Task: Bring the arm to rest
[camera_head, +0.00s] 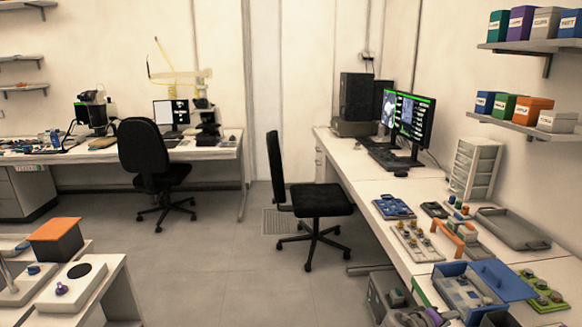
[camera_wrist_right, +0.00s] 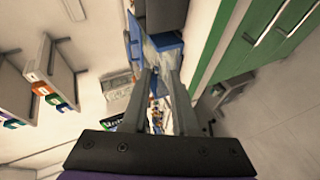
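My right gripper (camera_wrist_right: 162,73) shows in the right wrist view with its two grey fingers apart. Nothing is between the fingers. Beyond them I see the long desk from the side, with a blue case and small coloured items. In the head view a dark part at the bottom right edge, in front of the open blue case (camera_head: 462,290), may belong to my right arm; its fingers cannot be made out there. My left gripper is in neither view.
The right desk (camera_head: 352,178) carries monitors, trays and small parts. A black chair (camera_head: 320,200) stands beside it. Shelves with coloured boxes hang above. A white table (camera_head: 120,290) with an orange-topped box (camera_head: 56,238) is at lower left. The grey floor (camera_head: 225,275) between is clear.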

